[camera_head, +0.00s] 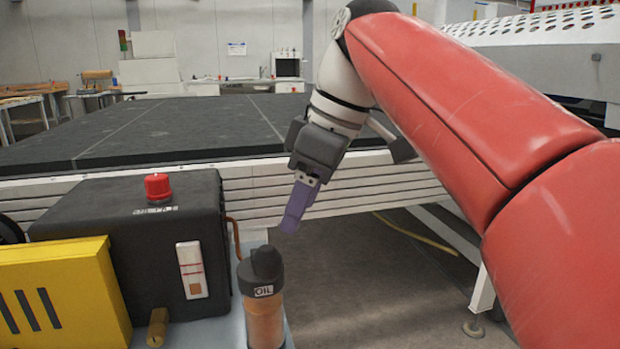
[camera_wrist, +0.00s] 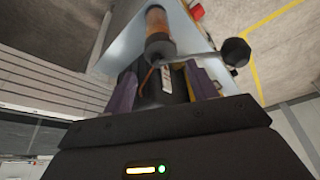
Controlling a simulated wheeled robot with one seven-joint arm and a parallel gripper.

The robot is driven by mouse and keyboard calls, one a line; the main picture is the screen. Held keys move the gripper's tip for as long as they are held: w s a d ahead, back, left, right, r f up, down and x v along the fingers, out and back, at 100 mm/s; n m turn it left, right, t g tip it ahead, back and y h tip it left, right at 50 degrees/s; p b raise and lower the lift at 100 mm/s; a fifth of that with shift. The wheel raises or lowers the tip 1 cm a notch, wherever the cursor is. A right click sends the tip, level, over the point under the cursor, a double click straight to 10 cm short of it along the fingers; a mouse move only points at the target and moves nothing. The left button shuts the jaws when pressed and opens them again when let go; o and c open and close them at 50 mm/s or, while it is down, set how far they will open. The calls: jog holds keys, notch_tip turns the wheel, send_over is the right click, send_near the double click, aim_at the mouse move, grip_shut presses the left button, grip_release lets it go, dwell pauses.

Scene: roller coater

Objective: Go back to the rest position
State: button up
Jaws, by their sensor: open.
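My gripper (camera_head: 297,205) hangs from my red and white arm, pointing down, with purple fingers. It is above and slightly right of the oil bottle (camera_head: 264,312), which has a dark cap and an "OIL" label. In the wrist view the two purple fingers of my gripper (camera_wrist: 163,90) stand apart with nothing held between them. In that view the black tank (camera_wrist: 172,82) lies beyond the fingers, and an orange-brown bottle (camera_wrist: 158,35) shows above them.
The black tank with a red cap (camera_head: 158,188) and a yellow box (camera_head: 62,300) stand at the lower left. A wide dark table (camera_head: 190,125) with white slatted sides lies behind my gripper. A perforated white machine (camera_head: 540,28) is at the upper right. Floor is clear at lower middle.

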jog(key=s+d+f+m+t+h, duration=0.1)
jog(key=s+d+f+m, duration=0.2)
jog(key=d+f+m, duration=0.2)
jog(key=s+d+f+m+t+h, duration=0.1)
jog(key=s+d+f+m, duration=0.3)
jog(key=f, duration=0.8)
jog(key=s+d+f+m+t+h, duration=0.1)
jog(key=s+d+f+m+t, duration=0.1)
jog(key=s+d+f+m, duration=0.2)
jog(key=d+f+m, duration=0.1)
jog(key=d+f, duration=0.2)
jog(key=f, duration=0.1)
jog(key=shift+s+f+m+t+h, duration=0.15)
jog(key=shift+f+m+t+h, duration=0.15)
jog(key=shift+f+m+h, duration=0.1)
